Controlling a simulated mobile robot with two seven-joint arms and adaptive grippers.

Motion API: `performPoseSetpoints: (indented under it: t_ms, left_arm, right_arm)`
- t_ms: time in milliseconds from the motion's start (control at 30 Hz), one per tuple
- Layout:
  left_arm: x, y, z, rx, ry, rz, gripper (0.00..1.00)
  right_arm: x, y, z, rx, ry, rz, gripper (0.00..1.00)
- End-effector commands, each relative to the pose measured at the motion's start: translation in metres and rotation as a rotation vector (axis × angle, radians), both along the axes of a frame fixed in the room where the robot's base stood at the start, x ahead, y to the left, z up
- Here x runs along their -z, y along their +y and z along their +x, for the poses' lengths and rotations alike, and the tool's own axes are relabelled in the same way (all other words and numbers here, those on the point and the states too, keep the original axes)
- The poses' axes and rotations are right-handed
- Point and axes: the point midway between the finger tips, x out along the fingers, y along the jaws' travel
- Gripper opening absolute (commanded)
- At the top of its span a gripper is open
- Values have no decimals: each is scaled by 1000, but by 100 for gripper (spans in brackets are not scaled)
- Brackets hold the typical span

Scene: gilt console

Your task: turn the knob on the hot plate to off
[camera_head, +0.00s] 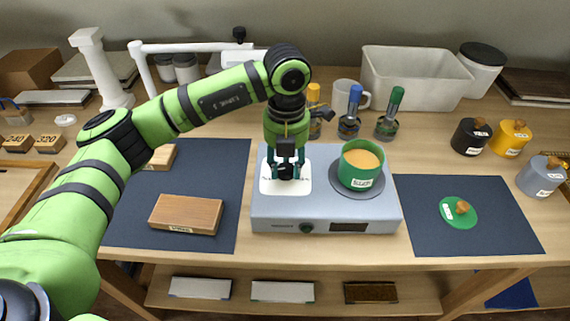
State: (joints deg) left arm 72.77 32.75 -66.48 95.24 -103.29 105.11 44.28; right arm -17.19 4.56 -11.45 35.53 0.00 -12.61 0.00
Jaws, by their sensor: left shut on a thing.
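The grey hot plate (267,208) stands in the middle of the table. A white square panel (303,187) with small dark markings is on its left top. My left gripper (286,174) points down over the middle of this panel, shut on what appears to be the knob, which the fingers hide. Its setting cannot be read. A green pot (350,178) with tan contents sits on the round burner (374,190) to the right. A round dark green part (307,228) and a dark display (348,227) are on the front face. My right gripper is not in view.
A wooden block (186,214) lies on the left dark mat (225,163). A green lid (459,212) lies on the right mat (500,235).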

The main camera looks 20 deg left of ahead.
Motion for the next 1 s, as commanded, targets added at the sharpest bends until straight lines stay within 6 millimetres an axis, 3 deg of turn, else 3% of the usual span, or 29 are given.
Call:
performPoseSetpoints:
  t_ms: [367,400,433,467,833,1000]
  left_arm:
    - [-3,-1,4,-10,-16,-7,5]
    - [-3,-1,4,-10,-16,-7,46]
    - [-3,-1,4,-10,-17,-7,57]
    - [-3,-1,4,-10,-16,-7,61]
    - [-5,0,2,-8,-9,-3,61]
    - [-27,0,3,-8,-12,-4,61]
  right_arm:
    - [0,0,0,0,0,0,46]
    - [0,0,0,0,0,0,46]
    - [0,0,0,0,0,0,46]
    - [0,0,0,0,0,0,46]
    - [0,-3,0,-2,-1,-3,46]
    - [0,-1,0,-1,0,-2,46]
